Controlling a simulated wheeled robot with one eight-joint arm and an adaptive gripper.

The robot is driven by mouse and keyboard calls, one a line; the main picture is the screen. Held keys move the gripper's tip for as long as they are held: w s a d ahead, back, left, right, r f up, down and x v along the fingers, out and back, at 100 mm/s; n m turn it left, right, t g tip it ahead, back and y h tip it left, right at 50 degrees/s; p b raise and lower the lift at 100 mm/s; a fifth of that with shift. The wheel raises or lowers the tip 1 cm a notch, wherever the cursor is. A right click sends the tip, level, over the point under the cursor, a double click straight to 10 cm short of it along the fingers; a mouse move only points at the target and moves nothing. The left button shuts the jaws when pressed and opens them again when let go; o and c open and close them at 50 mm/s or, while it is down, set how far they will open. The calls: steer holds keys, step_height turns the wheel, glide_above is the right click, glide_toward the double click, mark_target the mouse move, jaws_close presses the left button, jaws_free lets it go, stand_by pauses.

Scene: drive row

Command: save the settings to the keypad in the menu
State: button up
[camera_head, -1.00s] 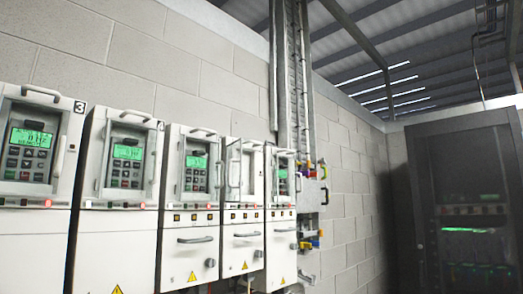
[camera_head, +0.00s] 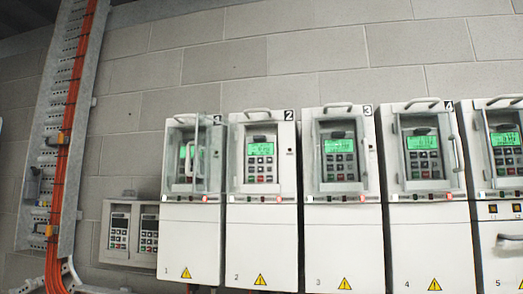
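A row of white drive cabinets stands against the wall, each with a keypad with a lit green screen in its upper front. The keypads of drive 1 (camera_head: 191,163), drive 2 (camera_head: 261,160), drive 3 (camera_head: 340,158), drive 4 (camera_head: 424,153) and drive 5 (camera_head: 507,148) all show. Drive 5 is cut off by the right edge. A clear cover with a handle is in front of drive 1's keypad, partly hiding it. The screen text is too small to read. My gripper is not in view.
A cable tray (camera_head: 43,150) with orange cables (camera_head: 67,120) runs up the block wall (camera_head: 300,50) at the left. Two small keypad units in a grey box (camera_head: 130,232) sit low beside drive 1. Handles stick out on top of the cabinets.

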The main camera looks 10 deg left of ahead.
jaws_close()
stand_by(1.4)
